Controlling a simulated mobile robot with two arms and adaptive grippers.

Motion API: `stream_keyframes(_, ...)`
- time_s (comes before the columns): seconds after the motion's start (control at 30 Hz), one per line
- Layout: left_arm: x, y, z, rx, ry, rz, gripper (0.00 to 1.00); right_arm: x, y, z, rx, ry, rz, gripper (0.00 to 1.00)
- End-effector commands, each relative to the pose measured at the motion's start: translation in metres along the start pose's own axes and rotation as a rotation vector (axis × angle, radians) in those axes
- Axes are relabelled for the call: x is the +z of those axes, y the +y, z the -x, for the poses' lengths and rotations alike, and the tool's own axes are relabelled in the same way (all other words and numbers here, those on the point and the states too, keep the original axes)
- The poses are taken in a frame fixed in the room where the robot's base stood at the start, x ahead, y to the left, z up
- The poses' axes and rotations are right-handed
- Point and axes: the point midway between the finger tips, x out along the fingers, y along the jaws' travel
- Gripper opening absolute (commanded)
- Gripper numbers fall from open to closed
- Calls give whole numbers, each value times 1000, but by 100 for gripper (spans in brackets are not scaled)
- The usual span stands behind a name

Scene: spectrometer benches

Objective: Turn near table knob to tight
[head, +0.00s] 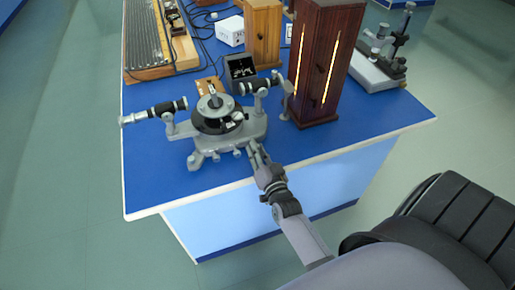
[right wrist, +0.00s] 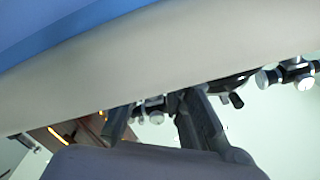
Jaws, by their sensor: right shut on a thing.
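The grey spectrometer (head: 218,120) stands on the blue bench near its front edge, with a round dark table in its middle. My right gripper (head: 254,151) reaches in from the front and is shut at the near right side of the spectrometer's base. The knob between its fingers is hidden by them in the head view. In the right wrist view the fingers of my right gripper (right wrist: 155,118) show in front of small metal spectrometer parts (right wrist: 154,108), partly covered by the bench edge. The knob's tightness cannot be told. My left gripper is not in view.
A tall wooden lamp housing (head: 323,70) with glowing slits stands right of the spectrometer. A dark open box (head: 240,68) and a white box (head: 231,31) stand behind. Another grey instrument (head: 378,65) is at the back right. The blue bench top (head: 150,185) is clear at front left.

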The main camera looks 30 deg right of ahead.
Motion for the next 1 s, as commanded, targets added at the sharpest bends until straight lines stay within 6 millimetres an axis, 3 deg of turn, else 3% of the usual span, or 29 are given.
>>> stream_keyframes(0.5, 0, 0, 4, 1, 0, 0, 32, -2, -1, 0, -2, 4, -441, 0)
stream_keyframes(1.0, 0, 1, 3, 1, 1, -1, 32, -2, -1, 0, -1, 4, -620, 0)
